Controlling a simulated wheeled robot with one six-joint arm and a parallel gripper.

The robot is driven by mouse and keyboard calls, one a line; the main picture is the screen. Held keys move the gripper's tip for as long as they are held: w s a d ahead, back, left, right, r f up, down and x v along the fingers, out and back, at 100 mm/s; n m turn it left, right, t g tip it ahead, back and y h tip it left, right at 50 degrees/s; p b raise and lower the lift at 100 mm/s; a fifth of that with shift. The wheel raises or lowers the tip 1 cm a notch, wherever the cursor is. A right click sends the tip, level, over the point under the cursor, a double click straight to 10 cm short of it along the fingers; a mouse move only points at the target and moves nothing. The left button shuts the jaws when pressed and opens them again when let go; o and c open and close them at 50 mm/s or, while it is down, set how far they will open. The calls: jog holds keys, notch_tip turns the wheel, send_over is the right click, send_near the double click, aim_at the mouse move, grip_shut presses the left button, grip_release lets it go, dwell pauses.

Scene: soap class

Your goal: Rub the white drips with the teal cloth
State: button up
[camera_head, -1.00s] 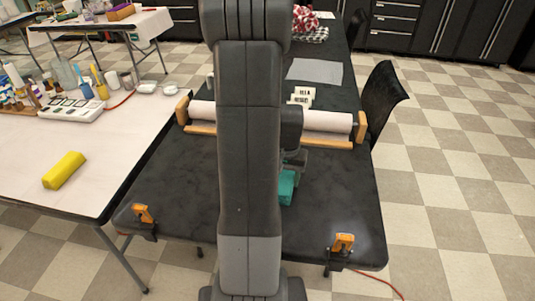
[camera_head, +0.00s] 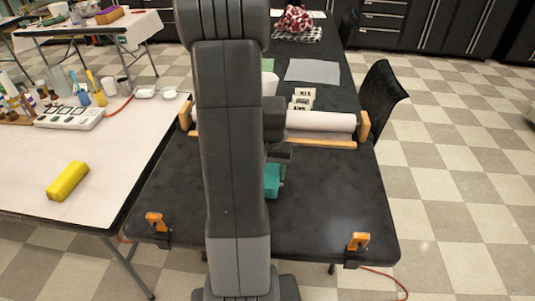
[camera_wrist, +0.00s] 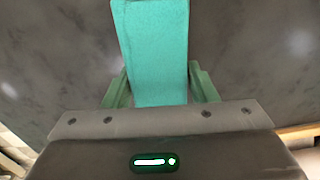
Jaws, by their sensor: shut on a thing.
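The teal cloth (camera_head: 271,181) is a folded block low over the black table (camera_head: 325,195), just right of my arm. In the wrist view the cloth (camera_wrist: 152,45) extends forward from between the green fingers of my gripper (camera_wrist: 160,88). My gripper is shut on it. I cannot tell whether the cloth touches the tabletop. Faint pale patches show on the dark surface in the wrist view, but I cannot tell whether they are white drips or glare. My arm hides part of the table in the head view.
A white roller (camera_head: 320,121) in a wooden frame crosses the table behind the cloth. Orange clamps (camera_head: 358,241) (camera_head: 155,221) grip the front corners. A white table (camera_head: 110,155) with a yellow block (camera_head: 67,181) stands left. A black chair (camera_head: 382,98) is at right.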

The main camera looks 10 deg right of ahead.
jog(key=shift+s+r+p, duration=0.15)
jog(key=shift+r+p, duration=0.15)
jog(key=shift+r, duration=0.3)
jog(key=shift+r+p, duration=1.75)
jog(key=shift+r, duration=0.5)
jog(key=shift+f, duration=0.15)
